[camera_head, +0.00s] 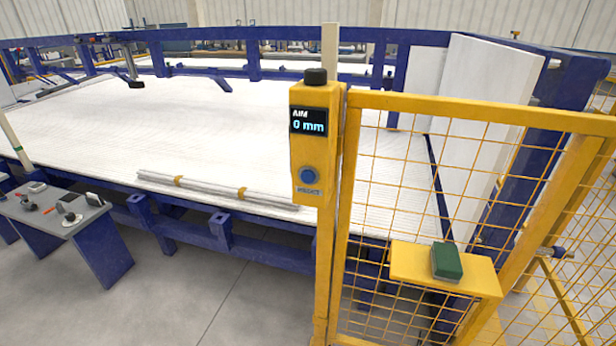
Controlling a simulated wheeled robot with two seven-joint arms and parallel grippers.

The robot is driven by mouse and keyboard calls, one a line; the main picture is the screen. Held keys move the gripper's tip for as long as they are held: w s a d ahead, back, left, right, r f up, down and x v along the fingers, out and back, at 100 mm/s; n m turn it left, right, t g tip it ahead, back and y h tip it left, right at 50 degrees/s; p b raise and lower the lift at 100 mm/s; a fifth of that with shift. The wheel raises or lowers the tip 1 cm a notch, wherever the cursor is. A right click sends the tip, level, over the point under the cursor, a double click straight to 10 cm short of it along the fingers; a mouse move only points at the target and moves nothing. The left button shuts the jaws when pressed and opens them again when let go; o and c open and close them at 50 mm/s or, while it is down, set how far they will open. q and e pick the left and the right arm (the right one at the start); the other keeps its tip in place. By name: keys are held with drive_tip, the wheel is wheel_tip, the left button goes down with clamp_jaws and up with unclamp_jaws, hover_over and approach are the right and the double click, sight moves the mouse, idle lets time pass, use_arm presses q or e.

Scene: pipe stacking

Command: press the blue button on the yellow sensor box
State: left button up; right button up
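The yellow sensor box (301,150) is mounted on a yellow post at the middle of the head view. A blue round button (308,175) sits on its lower front, with a small label beneath it. Above the button a dark display (309,121) reads "AIM 0 mm". A black knob (316,76) tops the box. Neither of my grippers shows in the head view, and nothing covers the button.
A yellow mesh fence (449,103) stands right of the box, with a green block (447,261) on a yellow shelf. Behind is a large white bed with a blue frame, carrying bundled pipes (215,188). A grey tool table (50,218) stands left. Open floor (215,290) lies between.

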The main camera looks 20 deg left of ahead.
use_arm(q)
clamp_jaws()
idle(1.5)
